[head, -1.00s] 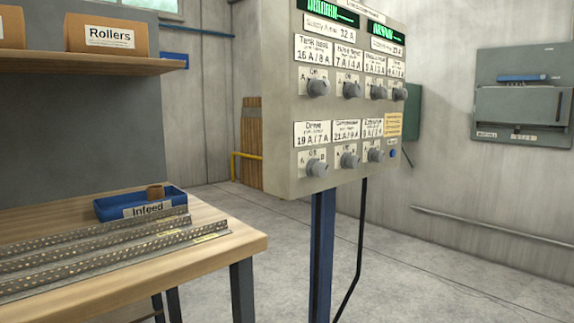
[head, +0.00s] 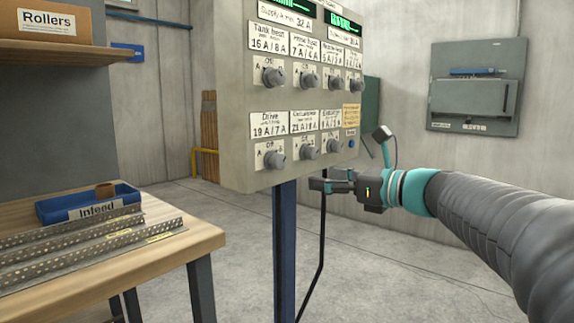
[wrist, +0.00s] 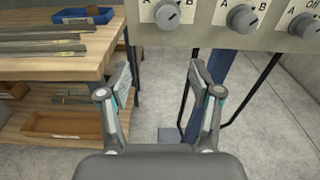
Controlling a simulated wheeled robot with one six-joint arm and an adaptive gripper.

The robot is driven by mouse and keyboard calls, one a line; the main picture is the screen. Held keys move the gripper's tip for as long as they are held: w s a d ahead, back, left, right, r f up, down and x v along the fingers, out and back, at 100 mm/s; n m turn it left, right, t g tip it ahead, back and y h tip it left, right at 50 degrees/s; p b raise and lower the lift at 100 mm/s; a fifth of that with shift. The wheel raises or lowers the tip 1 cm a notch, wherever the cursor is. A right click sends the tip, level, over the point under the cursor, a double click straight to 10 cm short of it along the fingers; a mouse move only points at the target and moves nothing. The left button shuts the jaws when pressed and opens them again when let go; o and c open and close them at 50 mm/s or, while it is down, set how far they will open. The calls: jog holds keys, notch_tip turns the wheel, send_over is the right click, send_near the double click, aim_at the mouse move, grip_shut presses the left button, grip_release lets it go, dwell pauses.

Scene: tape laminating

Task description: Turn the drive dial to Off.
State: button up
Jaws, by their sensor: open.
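The drive dial (head: 274,159) is a grey knob at the left of the lower row on the beige control panel (head: 237,140), under a "Drive 19 A / 7 A" label. Its plate carries A, Off and B marks; I cannot tell for sure which one it points at. In the wrist view the drive dial (wrist: 168,13) is at the top edge, its Off mark out of frame. My gripper (head: 318,184) is open and empty, below the panel's lower right part in the head view. In the wrist view my gripper (wrist: 161,80) has its fingers apart, below the dial and not touching it.
The compensator-like middle dial (head: 307,153) and a third dial (head: 334,146) sit close to the right. A blue post (head: 285,240) and a black cable (head: 322,240) run below the panel.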

aim_at(282, 163)
jog(key=shift+m+t, duration=0.3)
jog(key=shift+m, duration=0.2)
jog(key=x, duration=0.9)
jog(key=r+p+x, duration=0.1)
jog(key=x, duration=0.4)
jog(key=shift+w+d+r, duration=0.1)
jog(key=shift+w+d, duration=0.2)
jog(key=shift+w, duration=0.05)
jog(key=c, duration=1.1)
